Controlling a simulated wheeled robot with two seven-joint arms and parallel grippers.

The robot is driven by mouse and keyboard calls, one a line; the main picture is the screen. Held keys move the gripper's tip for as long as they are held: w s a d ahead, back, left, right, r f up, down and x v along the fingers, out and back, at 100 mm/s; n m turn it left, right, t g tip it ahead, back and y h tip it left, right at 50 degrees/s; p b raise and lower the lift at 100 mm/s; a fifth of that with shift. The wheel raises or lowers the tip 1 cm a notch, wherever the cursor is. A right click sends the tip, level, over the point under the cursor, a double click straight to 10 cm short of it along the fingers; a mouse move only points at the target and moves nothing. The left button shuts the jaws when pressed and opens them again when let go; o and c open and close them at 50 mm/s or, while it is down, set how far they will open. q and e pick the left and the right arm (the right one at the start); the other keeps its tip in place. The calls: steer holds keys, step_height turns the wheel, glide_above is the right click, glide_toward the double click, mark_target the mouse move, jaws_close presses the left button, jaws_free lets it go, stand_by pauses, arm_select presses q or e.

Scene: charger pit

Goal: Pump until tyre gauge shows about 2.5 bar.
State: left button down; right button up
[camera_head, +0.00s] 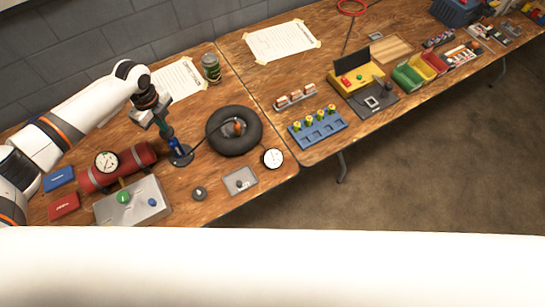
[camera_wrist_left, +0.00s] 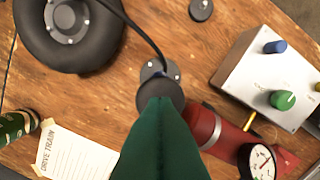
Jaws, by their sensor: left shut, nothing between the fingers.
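The hand pump stands upright, with a blue barrel on a dark round base (camera_head: 181,155); in the left wrist view its bolted base (camera_wrist_left: 158,70) shows past a dark round top (camera_wrist_left: 165,92). My left gripper (camera_head: 167,134) is shut and empty, pointing down at the pump's top. In the left wrist view its green fingers (camera_wrist_left: 160,105) overlap that top; I cannot tell whether they touch. The black tyre (camera_head: 221,145) lies right of the pump, with a hose running to it. A white round gauge (camera_head: 273,158) lies beside the tyre; its reading is too small to tell. My right gripper is not in view.
A red tank (camera_head: 135,158) with a dial (camera_head: 106,161) lies left of the pump. A grey box with green and blue knobs (camera_head: 133,205) stands in front. A green can (camera_head: 211,68) stands behind. A small plate (camera_head: 240,181) lies near the table's front edge.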

arm_select(q)
steer(key=shift+s+f+b, duration=0.1)
steer(key=shift+f+b, duration=0.85)
steer(key=shift+f, duration=0.65)
steer(key=shift+r+p, duration=1.7)
steer(key=shift+p, duration=0.15)
steer(key=shift+f, duration=0.15)
steer(key=shift+f+b, duration=1.25)
steer(key=shift+f, duration=0.35)
steer(key=shift+r+p, duration=1.7)
steer(key=shift+p, duration=0.05)
